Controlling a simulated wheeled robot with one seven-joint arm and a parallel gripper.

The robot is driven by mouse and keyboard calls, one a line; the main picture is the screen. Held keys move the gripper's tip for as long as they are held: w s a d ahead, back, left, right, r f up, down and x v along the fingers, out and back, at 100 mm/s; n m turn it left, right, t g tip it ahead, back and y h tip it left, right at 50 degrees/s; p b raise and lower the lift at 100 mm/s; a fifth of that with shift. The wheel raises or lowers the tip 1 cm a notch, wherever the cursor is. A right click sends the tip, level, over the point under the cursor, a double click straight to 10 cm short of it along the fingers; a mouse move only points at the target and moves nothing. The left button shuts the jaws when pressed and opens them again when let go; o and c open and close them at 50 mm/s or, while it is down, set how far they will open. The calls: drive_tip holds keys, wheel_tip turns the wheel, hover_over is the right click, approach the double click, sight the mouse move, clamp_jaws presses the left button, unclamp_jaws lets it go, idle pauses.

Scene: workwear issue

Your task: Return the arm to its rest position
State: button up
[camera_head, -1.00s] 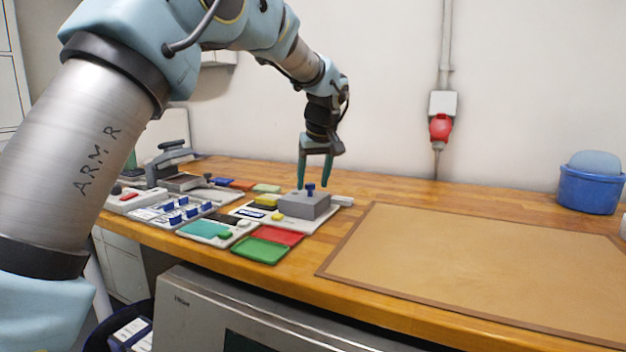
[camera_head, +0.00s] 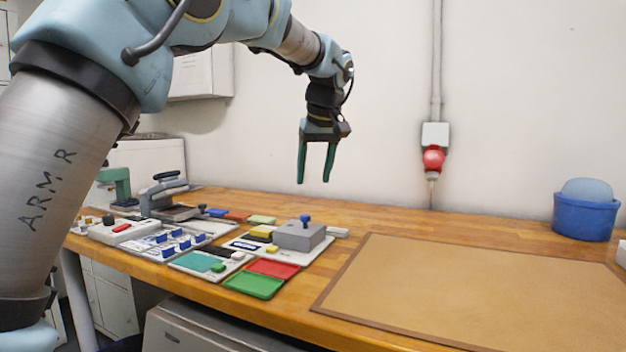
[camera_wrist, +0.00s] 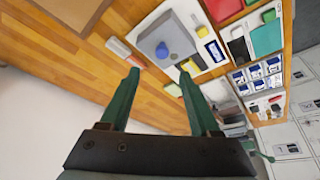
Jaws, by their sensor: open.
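My gripper (camera_head: 315,182) is open and empty, with two green fingers pointing down. It hangs in the air above the wooden workbench (camera_head: 360,217), above and apart from a grey block with a blue knob (camera_head: 302,234). In the wrist view my gripper (camera_wrist: 160,68) shows its fingers spread with nothing between them. The grey block (camera_wrist: 165,42) lies beyond the fingertips there, its blue knob facing the camera.
Trays of small parts (camera_head: 172,241), a green tray (camera_head: 254,284) and a red tray (camera_head: 274,268) cover the bench's left. A brown mat (camera_head: 470,285) lies bare at right. A blue tub (camera_head: 585,217) stands at the back right. A red socket (camera_head: 433,159) is on the wall.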

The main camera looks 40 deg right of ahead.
idle(0.4)
drive_tip(key=w+a+f+g+p, duration=0.1)
drive_tip(key=w+a+f+p, duration=0.15)
drive_tip(key=a, duration=0.65)
drive_tip(key=w+a+f+y+p, duration=0.1)
drive_tip(key=w+a+f, duration=0.25)
drive_tip(key=a, duration=0.65)
drive_tip(key=w+a+f+g+p, duration=0.1)
drive_tip(key=w+a+f, duration=0.15)
drive_tip(key=a, duration=0.65)
drive_tip(key=s+a+f+p, duration=0.1)
drive_tip(key=s+a+f, duration=0.1)
drive_tip(key=s+a, duration=0.2)
drive_tip(key=s+a+f+n+p, duration=0.1)
drive_tip(key=s+a+f, duration=0.2)
drive_tip(key=a, duration=0.7)
drive_tip(key=s+a+f+n+p, duration=0.1)
drive_tip(key=s+a+f, duration=0.2)
drive_tip(key=s+a, duration=0.3)
drive_tip(key=shift+a+g, duration=0.4)
drive_tip(key=shift+a, duration=0.4)
